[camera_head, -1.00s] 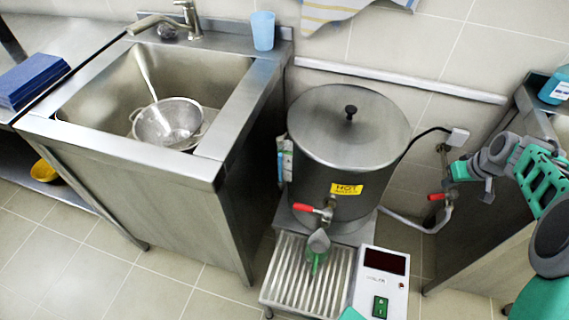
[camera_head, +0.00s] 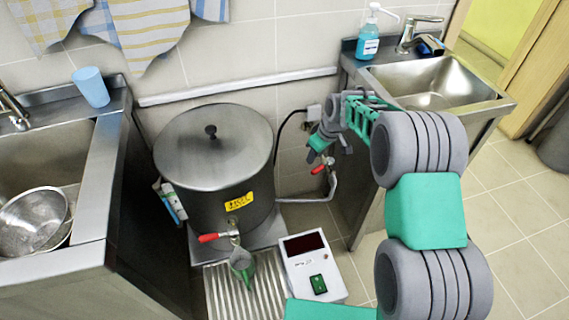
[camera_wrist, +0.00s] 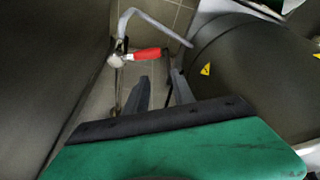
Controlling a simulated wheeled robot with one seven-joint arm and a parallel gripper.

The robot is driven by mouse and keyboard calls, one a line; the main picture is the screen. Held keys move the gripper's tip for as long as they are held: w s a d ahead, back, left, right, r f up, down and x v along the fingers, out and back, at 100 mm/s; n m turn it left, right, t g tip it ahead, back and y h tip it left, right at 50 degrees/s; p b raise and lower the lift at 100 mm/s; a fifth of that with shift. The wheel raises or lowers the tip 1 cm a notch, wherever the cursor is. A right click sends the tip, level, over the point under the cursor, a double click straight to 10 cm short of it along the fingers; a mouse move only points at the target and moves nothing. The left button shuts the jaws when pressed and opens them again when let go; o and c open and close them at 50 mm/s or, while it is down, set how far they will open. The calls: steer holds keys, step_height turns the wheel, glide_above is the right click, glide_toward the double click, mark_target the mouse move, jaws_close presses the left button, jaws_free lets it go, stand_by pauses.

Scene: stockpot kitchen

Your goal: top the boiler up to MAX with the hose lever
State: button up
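The boiler (camera_head: 212,150) is a steel pot with a knobbed lid and a yellow HOT label. A gauge-like strip (camera_head: 174,200) is on its left side; its level and marks are too small to read. The red hose lever (camera_head: 319,169) sits on a pipe valve by the wall, right of the boiler. It also shows in the wrist view (camera_wrist: 148,54), lying sideways beyond the fingertips. My gripper (camera_head: 330,155) is close to the lever, and in the wrist view (camera_wrist: 159,77) its two fingers are apart with nothing between them.
Sinks flank the boiler; the right one (camera_head: 430,85) is near my arm.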

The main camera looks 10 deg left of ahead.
mark_target(316, 170)
steer(key=shift+o, duration=0.6)
steer(key=n, duration=0.3)
steer(key=shift+w+d, duration=0.1)
steer(key=shift+d, duration=0.25)
step_height(316, 170, down, 7)
steer(key=n, duration=0.7)
steer(key=n+b, duration=0.1)
steer(key=n, duration=0.6)
steer(key=shift+w+d+f+g+h, duration=0.1)
steer(key=shift+w+g+h, duration=0.05)
steer(key=shift+g+h, duration=0.2)
steer(key=shift+c, duration=0.2)
jaws_close()
